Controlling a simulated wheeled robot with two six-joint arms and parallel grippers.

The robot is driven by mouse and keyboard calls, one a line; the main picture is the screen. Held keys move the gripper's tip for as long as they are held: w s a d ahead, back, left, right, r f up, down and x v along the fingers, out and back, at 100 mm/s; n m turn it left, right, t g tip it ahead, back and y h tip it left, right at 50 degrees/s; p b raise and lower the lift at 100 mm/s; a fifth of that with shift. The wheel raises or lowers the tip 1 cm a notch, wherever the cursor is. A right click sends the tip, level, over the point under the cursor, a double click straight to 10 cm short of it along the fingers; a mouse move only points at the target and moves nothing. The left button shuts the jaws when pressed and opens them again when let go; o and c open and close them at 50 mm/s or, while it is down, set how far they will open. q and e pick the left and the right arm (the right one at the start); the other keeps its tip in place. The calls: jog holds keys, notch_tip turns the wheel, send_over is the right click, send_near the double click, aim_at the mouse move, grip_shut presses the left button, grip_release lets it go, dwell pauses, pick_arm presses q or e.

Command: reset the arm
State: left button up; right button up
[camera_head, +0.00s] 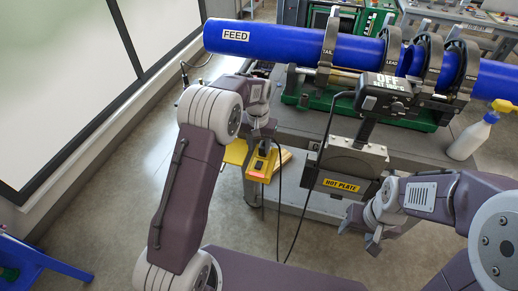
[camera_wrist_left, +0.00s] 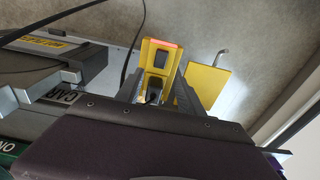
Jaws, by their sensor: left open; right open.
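My left arm comes in from the left. Its gripper (camera_head: 263,140) is open and points down at a yellow box (camera_head: 262,166) with an orange-red strip, at the cart's near left edge. In the left wrist view the yellow box (camera_wrist_left: 160,58) shows between and just beyond the two dark fingers (camera_wrist_left: 157,92); whether they touch it I cannot tell. My right gripper (camera_head: 360,232) is open and empty, low in front of the cart, just below the hot plate (camera_head: 345,170).
A blue pipe labelled FEED (camera_head: 270,42) lies in clamps on the green fusion machine (camera_head: 315,100). A yellow plate (camera_head: 236,152) juts out beside the box. Black cables hang down nearby. A white spray bottle (camera_head: 470,138) stands at the right.

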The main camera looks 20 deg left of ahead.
jog(key=shift+r, duration=0.1)
pick_arm(q)
jog(key=s+a+r+p, duration=0.2)
jog(key=s+r, duration=0.4)
jog(key=r, duration=0.3)
jog(key=s+f, duration=0.2)
jog(key=s, duration=0.7)
jog(key=s+f, duration=0.3)
jog(key=s, duration=0.5)
jog(key=shift+s+a+n+p, duration=0.25)
jog(key=shift+s+n+p, duration=0.1)
jog(key=shift+p, duration=0.1)
pick_arm(e)
notch_tip(320, 180, up, 3)
jog(key=shift+f, duration=0.15)
pick_arm(q)
jog(key=shift+f, duration=0.1)
pick_arm(e)
jog(key=shift+c, duration=0.2)
